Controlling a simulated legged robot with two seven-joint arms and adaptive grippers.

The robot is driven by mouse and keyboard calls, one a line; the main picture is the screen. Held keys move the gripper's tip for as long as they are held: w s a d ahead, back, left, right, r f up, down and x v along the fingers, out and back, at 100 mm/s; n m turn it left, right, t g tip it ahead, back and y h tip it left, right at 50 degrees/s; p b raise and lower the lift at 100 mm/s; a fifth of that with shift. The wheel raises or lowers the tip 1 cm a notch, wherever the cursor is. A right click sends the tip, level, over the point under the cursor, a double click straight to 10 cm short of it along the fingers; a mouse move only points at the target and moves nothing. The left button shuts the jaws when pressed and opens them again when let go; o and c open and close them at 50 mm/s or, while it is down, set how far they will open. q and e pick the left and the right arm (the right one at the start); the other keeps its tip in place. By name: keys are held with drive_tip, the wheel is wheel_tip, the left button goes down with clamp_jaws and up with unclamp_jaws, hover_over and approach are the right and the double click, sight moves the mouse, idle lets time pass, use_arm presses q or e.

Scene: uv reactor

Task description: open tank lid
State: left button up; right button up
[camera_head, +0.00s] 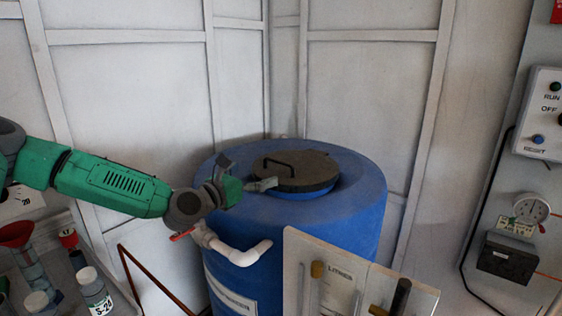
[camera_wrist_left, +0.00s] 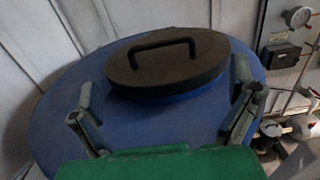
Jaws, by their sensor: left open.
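A large blue tank (camera_head: 360,205) stands in the corner, with a round dark lid (camera_head: 318,168) on its top. The lid lies flat on the tank and has a dark bar handle (camera_head: 281,164). In the left wrist view the lid (camera_wrist_left: 165,72) and its handle (camera_wrist_left: 160,46) are ahead of the fingers. My left gripper (camera_head: 245,172) is open and empty at the left edge of the tank top, short of the handle. Its two spread fingers (camera_wrist_left: 167,105) show over the blue tank top in the wrist view. My right gripper does not show.
A white pipe (camera_head: 240,253) with a red valve lever sits at the tank's left side, below my left arm. A clear panel (camera_head: 330,275) stands in front of the tank. Bottles and a red funnel (camera_head: 16,234) are at the left. A control box (camera_head: 541,112) and gauge are on the right wall.

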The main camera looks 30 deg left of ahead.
sight(279, 163)
use_arm(q)
drive_tip(key=w, duration=0.6)
drive_tip(key=w+p, duration=0.1)
drive_tip(key=w, duration=0.2)
drive_tip(key=shift+w+d+f, duration=0.15)
drive_tip(key=shift+w+d, duration=0.45)
drive_tip(key=shift+w, duration=0.25)
drive_tip(key=shift+a, duration=0.1)
